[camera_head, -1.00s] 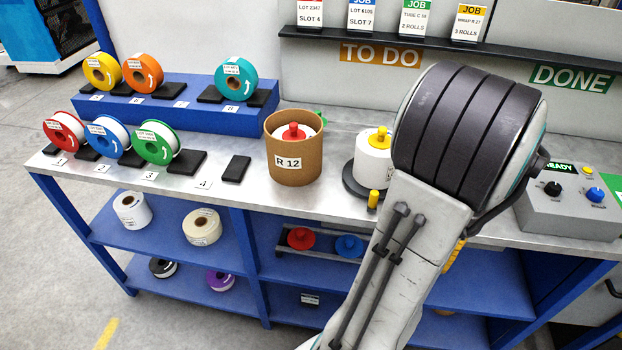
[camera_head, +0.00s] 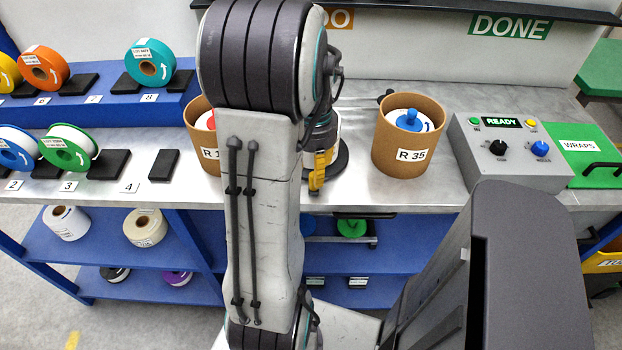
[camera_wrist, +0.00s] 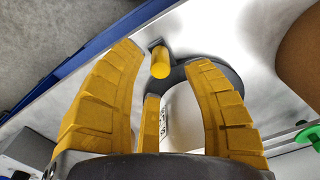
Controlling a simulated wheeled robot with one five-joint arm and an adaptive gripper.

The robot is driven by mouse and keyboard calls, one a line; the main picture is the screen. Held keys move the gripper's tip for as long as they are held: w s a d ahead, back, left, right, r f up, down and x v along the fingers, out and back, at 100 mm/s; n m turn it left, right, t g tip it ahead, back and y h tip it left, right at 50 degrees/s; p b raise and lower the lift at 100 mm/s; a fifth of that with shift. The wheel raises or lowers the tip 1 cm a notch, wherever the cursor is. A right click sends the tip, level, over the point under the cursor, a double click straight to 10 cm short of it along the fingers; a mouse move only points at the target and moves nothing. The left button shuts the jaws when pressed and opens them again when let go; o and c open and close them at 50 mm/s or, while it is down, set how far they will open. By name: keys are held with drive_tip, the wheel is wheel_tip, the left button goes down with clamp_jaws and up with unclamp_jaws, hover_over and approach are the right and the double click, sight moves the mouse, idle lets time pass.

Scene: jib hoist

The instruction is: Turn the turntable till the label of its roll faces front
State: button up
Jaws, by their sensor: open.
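The turntable is a dark round plate with a yellow upright peg (camera_wrist: 160,62) at its rim. In the wrist view the plate (camera_wrist: 190,75) curves past my fingers, and a white roll (camera_wrist: 186,118) stands on it. Printed label marks show on the roll's left side, partly hidden by a finger. My gripper (camera_wrist: 166,58) is open, with the peg showing between its fingertips; contact cannot be told. In the head view my yellow fingers (camera_head: 318,172) are low in front of the turntable (camera_head: 341,158), and my arm hides most of the roll.
A brown tub marked R 35 (camera_head: 408,140) stands right of the turntable, and another tub (camera_head: 199,135) is partly behind my arm on the left. A control box (camera_head: 508,150) reads READY. Bare bench lies between the R 35 tub and the box.

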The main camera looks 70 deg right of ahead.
drive_tip(key=shift+f, duration=2.2)
clamp_jaws()
